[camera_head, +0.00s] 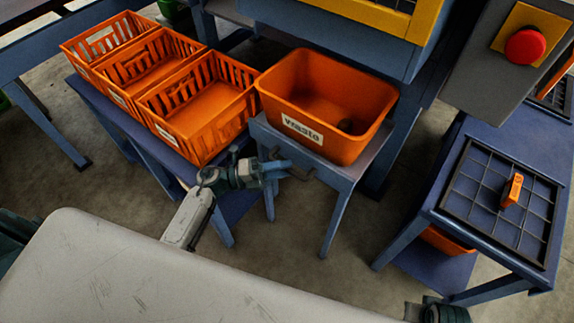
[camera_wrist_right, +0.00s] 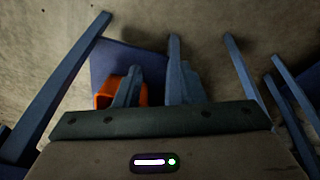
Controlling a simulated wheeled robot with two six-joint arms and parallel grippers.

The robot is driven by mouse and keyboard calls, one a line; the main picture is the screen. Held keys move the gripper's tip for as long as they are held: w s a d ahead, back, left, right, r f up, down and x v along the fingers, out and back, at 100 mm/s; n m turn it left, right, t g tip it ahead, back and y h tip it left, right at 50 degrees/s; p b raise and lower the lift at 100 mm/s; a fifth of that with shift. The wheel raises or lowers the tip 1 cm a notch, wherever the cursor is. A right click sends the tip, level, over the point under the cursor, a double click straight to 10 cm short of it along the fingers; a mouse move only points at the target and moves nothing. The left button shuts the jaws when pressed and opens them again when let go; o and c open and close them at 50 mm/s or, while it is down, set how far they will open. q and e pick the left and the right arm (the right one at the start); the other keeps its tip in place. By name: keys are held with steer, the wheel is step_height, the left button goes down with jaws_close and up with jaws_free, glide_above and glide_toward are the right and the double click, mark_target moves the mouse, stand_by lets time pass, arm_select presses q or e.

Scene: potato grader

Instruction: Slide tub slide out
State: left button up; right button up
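The orange tub (camera_head: 345,145) labelled "Waste" stands upright on a small blue stand (camera_head: 340,172). A dark, round lump lies inside it. My left gripper (camera_head: 291,165) is just in front of the tub's lower left front, near the stand's edge. Its dark fingers are spread and nothing shows between them; I cannot tell whether they touch the tub or stand. In the head view only a dark part of my right arm shows at the bottom edge. In the right wrist view my right gripper (camera_wrist_right: 152,82) has its fingers apart and empty, pointing down towards the floor.
Three orange slatted crates (camera_head: 200,105) stand on a blue bench at left. A blue table (camera_head: 440,200) at right bears a black grid frame (camera_head: 485,220) with an orange piece (camera_head: 512,190). A red button (camera_head: 525,46) is upper right. Concrete floor (camera_head: 300,230) is clear between stand and table.

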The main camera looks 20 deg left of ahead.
arm_select(q)
steer(key=shift+w+d+r, duration=0.1)
steer(key=shift+w+d, duration=0.15)
steer(key=shift+d, duration=0.35)
arm_select(e)
steer(key=shift+f, duration=0.45)
arm_select(q)
jaws_close()
steer(key=shift+s, duration=0.1)
